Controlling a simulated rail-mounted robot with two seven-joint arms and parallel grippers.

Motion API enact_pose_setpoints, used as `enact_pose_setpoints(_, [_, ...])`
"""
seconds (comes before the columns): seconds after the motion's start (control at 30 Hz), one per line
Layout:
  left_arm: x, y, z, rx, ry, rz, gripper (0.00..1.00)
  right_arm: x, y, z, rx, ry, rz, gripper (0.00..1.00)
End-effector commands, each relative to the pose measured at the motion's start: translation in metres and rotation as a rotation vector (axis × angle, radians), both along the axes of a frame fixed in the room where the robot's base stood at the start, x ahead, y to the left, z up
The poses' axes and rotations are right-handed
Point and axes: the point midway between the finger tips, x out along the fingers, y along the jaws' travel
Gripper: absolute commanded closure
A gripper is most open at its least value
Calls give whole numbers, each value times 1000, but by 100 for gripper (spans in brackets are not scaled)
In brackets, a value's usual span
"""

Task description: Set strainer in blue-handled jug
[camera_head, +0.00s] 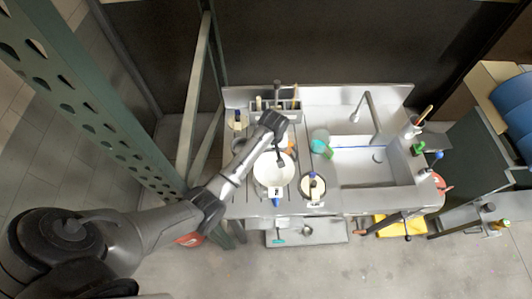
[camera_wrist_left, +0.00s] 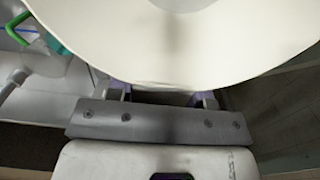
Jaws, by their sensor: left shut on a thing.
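A white round strainer (camera_head: 273,173) sits over the left part of the sink unit in the head view. My left gripper (camera_head: 281,161) is at its far rim, shut on it. In the wrist view the strainer (camera_wrist_left: 180,45) fills the top, with the left gripper's fingers (camera_wrist_left: 160,97) at its rim, partly hidden by it. A blue handle (camera_head: 276,202) shows just below the strainer; the jug body is mostly hidden beneath it. I cannot tell whether the strainer rests on the jug or hangs above it. My right gripper is not in view.
A round container with a dark and blue top (camera_head: 312,186) stands close to the right. A green-handled jug (camera_head: 321,143) stands behind it. The sink basin (camera_head: 365,173) and faucet (camera_head: 368,115) are further right. A green metal post (camera_head: 197,95) stands left of the unit.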

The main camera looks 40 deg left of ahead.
Motion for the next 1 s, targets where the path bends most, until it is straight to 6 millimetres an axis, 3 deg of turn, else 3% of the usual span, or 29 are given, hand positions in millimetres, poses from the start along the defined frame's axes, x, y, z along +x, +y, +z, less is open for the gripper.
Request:
enact_pose_setpoints(0.1, [-1,18,-9,2,1,2,75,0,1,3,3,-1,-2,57])
enact_pose_setpoints(0.3, [-1,31,-18,0,0,2,75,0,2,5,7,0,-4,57])
enact_pose_setpoints(0.43, [-1,32,-24,0,0,1,75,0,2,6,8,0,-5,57])
enact_pose_setpoints(0.7, [-1,32,-55,0,0,1,75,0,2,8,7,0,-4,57])
enact_pose_setpoints(1.0, [-1,32,-59,1,-2,1,75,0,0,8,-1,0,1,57])
